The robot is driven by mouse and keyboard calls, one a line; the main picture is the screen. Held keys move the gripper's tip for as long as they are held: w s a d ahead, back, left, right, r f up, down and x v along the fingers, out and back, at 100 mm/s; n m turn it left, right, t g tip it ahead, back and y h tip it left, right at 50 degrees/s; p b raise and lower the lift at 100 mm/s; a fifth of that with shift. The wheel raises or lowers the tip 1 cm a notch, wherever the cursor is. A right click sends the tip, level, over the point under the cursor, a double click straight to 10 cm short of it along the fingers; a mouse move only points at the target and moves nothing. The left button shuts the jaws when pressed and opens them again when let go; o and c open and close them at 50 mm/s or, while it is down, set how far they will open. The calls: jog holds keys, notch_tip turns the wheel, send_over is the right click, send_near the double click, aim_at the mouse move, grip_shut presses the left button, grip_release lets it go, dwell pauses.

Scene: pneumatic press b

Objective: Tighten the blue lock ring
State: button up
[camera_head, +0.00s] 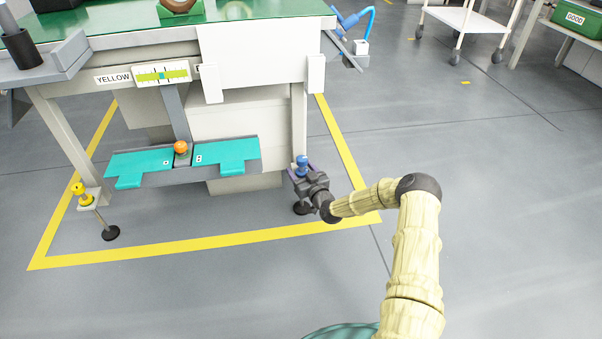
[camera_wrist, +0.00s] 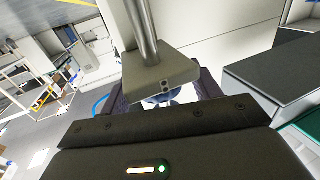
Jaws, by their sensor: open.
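The blue lock ring (camera_head: 302,161) sits at the right front leg of the press bench, low above the floor. My gripper (camera_head: 303,172) reaches it from the front right, with its two fingers open on either side of the blue part. In the wrist view, a bit of the blue lock ring (camera_wrist: 160,99) shows between the open fingers of my gripper (camera_wrist: 163,92). A grey bracket with a round post (camera_wrist: 152,78) covers most of it there. I cannot tell whether the fingers touch the ring.
A matching yellow part (camera_head: 80,188) sits at the left front leg, above a black foot (camera_head: 110,233). Teal pedals (camera_head: 226,152) with an orange knob (camera_head: 181,147) hang between the legs. Yellow floor tape (camera_head: 215,240) surrounds the bench.

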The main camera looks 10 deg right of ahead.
jog(key=c, duration=1)
jog(key=shift+r+m+h+p, duration=0.2)
jog(key=shift+m+h+p, duration=0.4)
jog(key=shift+p, duration=0.4)
